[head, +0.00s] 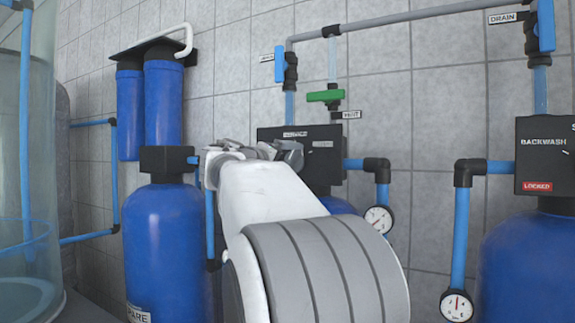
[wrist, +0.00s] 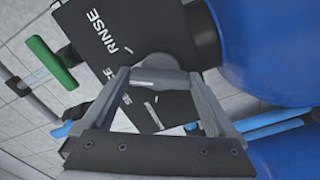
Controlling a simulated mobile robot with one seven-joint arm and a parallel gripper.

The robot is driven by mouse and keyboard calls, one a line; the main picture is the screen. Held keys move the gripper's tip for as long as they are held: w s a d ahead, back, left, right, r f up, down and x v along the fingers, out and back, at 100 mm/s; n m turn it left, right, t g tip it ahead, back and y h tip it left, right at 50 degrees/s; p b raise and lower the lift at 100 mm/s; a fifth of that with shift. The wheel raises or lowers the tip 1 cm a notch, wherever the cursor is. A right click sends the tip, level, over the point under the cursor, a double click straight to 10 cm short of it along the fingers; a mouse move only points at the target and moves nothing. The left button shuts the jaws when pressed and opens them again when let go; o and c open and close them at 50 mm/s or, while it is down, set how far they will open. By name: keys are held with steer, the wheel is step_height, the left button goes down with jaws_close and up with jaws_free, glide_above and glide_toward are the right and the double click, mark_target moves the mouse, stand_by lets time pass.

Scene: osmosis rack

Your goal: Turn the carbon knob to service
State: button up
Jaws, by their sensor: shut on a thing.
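The black carbon control box (head: 325,148) sits on top of the middle blue tank in the head view, its left and front mostly behind my arm. In the wrist view the box (wrist: 92,22) appears turned, with the word RINSE readable and another label partly covered by a finger. A light grey knob (wrist: 158,62) shows between my fingertips at the box face. My gripper (wrist: 159,77) is shut on this knob; it also shows in the head view (head: 272,152), against the box. The knob's pointer direction cannot be told.
A green valve handle (head: 325,96) is above the box, and a pressure gauge (head: 379,219) hangs at its right. Another box marked BACKWASH (head: 543,175), with a red LOCKED tag, stands far right. A blue spare tank (head: 165,250) stands left of my arm.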

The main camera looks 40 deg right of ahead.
steer(key=n, duration=0.5)
steer(key=shift+p, duration=0.35)
steer(key=shift+n, duration=0.4)
steer(key=o, duration=1)
steer(key=shift+a, duration=0.1)
steer(key=b+v, duration=0.2)
steer(key=v, duration=1.5)
steer(key=shift+a+b, duration=0.2)
steer(key=shift+b, duration=0.1)
